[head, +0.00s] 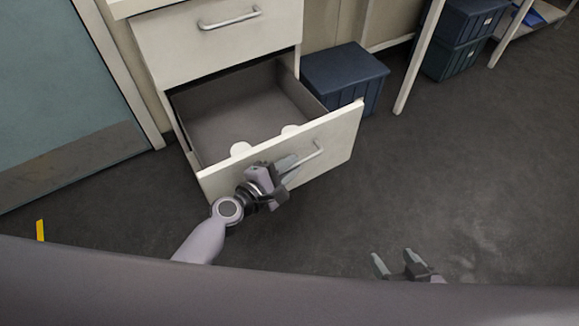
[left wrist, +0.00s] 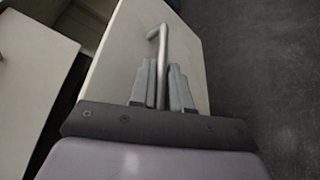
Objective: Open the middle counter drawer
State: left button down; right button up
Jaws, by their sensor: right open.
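A white counter drawer (head: 335,140) below another drawer stands pulled well out, its grey inside in view. Its metal bar handle (head: 309,160) is on the front face; the handle also shows in the left wrist view (left wrist: 162,50). My left gripper (head: 287,166) is at this handle, with one finger on each side of the bar, and appears shut on it. Its fingers also show in the left wrist view (left wrist: 162,88). My right gripper (head: 393,263) is open and empty, low in the head view, away from the drawer.
The upper drawer (head: 170,42) is closed. Two white rounded items (head: 240,149) show just inside the open drawer's front. A dark blue bin (head: 345,72) stands beside the counter on the right. The floor in front is clear.

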pick_arm(q)
jog(key=c, duration=1.4)
grip_release()
jog(key=shift+c, duration=0.2)
jog(key=p+v, duration=0.1)
jog(key=v, duration=0.6)
